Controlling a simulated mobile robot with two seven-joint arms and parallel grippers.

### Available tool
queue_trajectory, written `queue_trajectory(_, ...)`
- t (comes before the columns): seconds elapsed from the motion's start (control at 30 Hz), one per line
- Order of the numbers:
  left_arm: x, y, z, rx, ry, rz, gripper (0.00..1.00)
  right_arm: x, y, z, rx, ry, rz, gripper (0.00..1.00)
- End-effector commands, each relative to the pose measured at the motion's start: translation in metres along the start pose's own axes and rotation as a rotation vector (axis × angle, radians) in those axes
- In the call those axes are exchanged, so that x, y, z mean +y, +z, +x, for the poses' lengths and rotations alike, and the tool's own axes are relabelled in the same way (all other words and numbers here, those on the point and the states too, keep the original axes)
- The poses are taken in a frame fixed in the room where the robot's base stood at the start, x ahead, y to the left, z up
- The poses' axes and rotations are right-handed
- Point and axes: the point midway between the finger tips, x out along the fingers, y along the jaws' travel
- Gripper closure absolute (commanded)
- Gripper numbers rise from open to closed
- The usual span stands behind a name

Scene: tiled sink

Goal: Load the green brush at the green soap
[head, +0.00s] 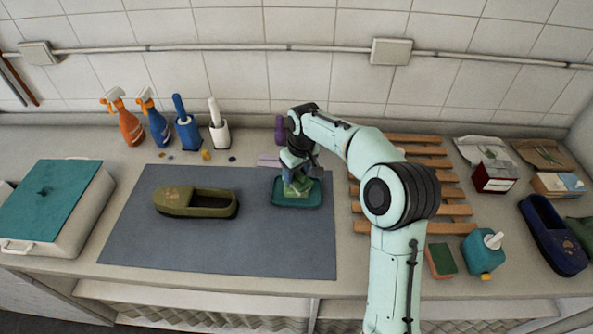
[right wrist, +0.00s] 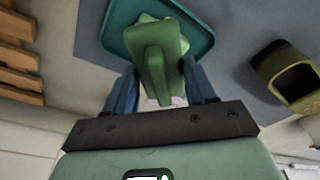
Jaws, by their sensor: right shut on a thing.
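My right gripper (head: 297,166) is over the teal soap dish (head: 312,200), pointing down. In the right wrist view its blue fingers (right wrist: 160,88) are shut on the green brush (right wrist: 163,45), whose handle lies between them. The brush's far end is over the pale green soap (right wrist: 148,18) on the dish, which mostly hides behind it. In the head view the green of brush and soap (head: 297,188) runs together. I cannot tell if the brush touches the soap. My left gripper is not in view.
An olive shoe (head: 225,205) lies on the grey mat (head: 200,250), left of the dish. A wooden slatted rack (head: 425,150) is to the right. Spray bottles (head: 130,125) and brush holders (head: 188,132) stand along the back wall. A lidded box (head: 60,205) is at far left.

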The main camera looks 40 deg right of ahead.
Motion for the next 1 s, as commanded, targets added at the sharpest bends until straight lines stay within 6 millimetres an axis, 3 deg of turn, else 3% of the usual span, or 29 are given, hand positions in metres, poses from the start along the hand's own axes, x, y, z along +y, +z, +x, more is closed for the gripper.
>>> queue_trajectory(1.0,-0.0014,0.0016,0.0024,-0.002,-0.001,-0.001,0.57,0.0,0.0009,0.0068,0.0,0.0,0.0,0.7)
